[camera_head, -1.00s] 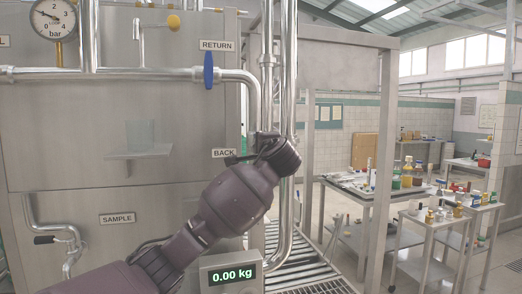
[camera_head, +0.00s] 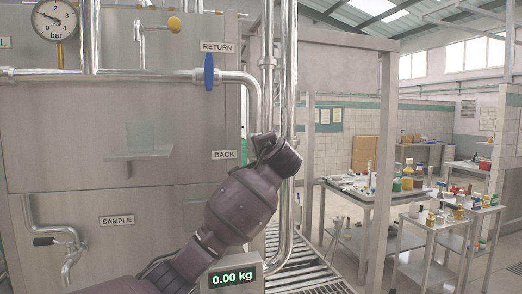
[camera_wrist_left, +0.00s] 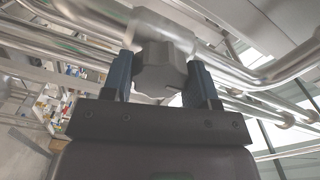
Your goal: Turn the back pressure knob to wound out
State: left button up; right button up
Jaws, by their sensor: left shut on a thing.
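The back pressure knob (camera_wrist_left: 160,80) is a grey faceted block below a pipe fitting in the left wrist view. My left gripper (camera_wrist_left: 164,74) has one dark blue finger on each side of it and is shut on it. In the head view my left arm (camera_head: 240,208) comes up from the bottom left, and its wrist is beside the BACK label (camera_head: 224,155). There the wrist hides the knob and the fingers. The knob's turn angle cannot be read. My right gripper is in neither view.
Upright steel pipes (camera_head: 288,70) stand close to my left wrist. A blue-handled RETURN valve (camera_head: 208,71), a pressure gauge (camera_head: 54,20) and a sample tap (camera_head: 68,245) are on the panel. A scale display (camera_head: 235,279) reads 0.00 kg. Tables with bottles stand at right.

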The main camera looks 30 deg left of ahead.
pick_arm(q)
jog(key=o, duration=0.9)
jog(key=b+v, duration=0.1)
jog(key=v, duration=1)
jog(key=shift+w, duration=0.1)
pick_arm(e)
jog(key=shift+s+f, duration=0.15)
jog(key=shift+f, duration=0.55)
